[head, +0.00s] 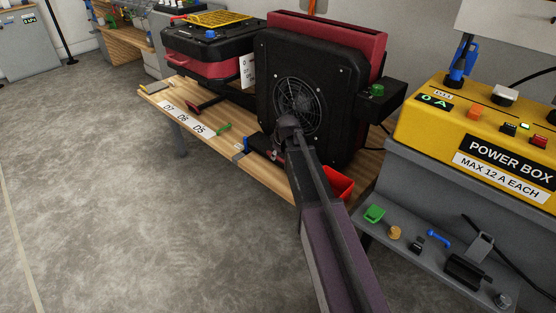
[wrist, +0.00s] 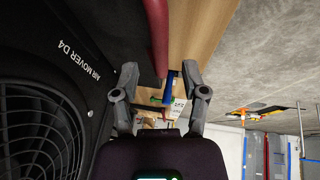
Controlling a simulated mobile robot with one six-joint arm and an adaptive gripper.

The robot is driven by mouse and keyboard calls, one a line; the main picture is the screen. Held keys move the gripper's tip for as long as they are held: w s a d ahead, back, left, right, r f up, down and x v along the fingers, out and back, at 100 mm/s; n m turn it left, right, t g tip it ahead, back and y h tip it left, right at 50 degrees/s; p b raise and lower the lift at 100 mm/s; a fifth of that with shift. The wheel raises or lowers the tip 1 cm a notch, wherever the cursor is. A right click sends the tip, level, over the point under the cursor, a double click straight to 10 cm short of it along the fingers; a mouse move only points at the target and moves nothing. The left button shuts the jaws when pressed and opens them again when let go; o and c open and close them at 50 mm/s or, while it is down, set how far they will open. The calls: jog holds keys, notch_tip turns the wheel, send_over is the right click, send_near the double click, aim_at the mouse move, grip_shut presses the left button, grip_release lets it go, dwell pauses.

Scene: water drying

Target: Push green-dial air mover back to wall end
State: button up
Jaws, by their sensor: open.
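The green-dial air mover (head: 345,95) is a large black unit with a red back shell. It stands upright on the wooden bench, with a round fan grille in front and a green dial (head: 376,90) on its right-hand box. In the wrist view its black face (wrist: 75,60) reads "AIR MOVER D4" and fills the left side. My gripper (wrist: 160,72) is open beside that face, its fingers spread with a red bar (wrist: 157,35) and a blue piece in the space beyond them. In the head view my arm reaches in front of the grille and hides its lower part; contact is unclear.
A second black and red unit (head: 208,50) with a blue dial and yellow grille lies on the bench behind, to the left. The bench edge (head: 188,117) carries labels D7, D6, D5. A yellow power box (head: 420,125) stands right. Open grey floor lies left.

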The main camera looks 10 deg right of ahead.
jog(key=shift+b+x, duration=0.6)
jog(key=shift+x, duration=0.4)
grip_shut()
jog(key=shift+d, duration=0.2)
jog(key=shift+a, duration=0.15)
